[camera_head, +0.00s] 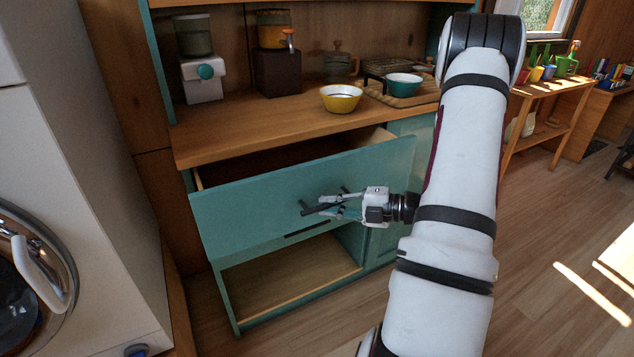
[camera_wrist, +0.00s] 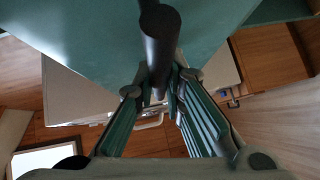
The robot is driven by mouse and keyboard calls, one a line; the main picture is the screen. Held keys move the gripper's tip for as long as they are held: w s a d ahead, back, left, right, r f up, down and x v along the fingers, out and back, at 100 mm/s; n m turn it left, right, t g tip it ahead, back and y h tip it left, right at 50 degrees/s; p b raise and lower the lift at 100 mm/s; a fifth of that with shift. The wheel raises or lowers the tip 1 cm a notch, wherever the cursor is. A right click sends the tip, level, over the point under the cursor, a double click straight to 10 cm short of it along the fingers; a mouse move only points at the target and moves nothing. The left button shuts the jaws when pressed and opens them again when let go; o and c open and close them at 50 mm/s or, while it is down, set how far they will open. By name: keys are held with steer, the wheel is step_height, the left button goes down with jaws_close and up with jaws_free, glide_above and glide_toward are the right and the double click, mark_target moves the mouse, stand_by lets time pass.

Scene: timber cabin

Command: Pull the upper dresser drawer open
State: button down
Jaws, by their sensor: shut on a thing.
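The teal dresser has its upper drawer (camera_head: 270,205) standing out from the body, with a dark gap behind its front panel. A dark bar handle (camera_head: 317,209) is on the drawer front. My gripper (camera_head: 325,207) is at this handle, its fingers shut around it. In the wrist view the dark handle (camera_wrist: 160,40) runs down to the fingertips (camera_wrist: 160,92), with the teal drawer front (camera_wrist: 90,40) behind. The drawer's inside is mostly hidden by its front panel.
A yellow bowl (camera_head: 341,98), a teal bowl (camera_head: 404,84) and dispensers (camera_head: 200,75) stand on the dresser top (camera_head: 240,136). An open compartment (camera_head: 290,275) lies below the drawer. A white appliance (camera_head: 70,190) stands close on the left. Wood floor (camera_head: 545,230) is clear on the right.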

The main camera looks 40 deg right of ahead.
steer(key=s+a+p, duration=0.2)
steer(key=s+p, duration=0.1)
steer(key=s, duration=0.5)
steer(key=s+a+p, duration=0.2)
steer(key=s, duration=0.6)
steer(key=shift+a+p, duration=0.3)
steer(key=shift+p, duration=0.1)
steer(key=c, duration=1.7)
jaws_free()
steer(key=shift+o, duration=0.2)
steer(key=shift+s+d, duration=0.1)
steer(key=v, duration=1.1)
steer(key=shift+s+d, duration=0.15)
steer(key=shift+s, duration=0.2)
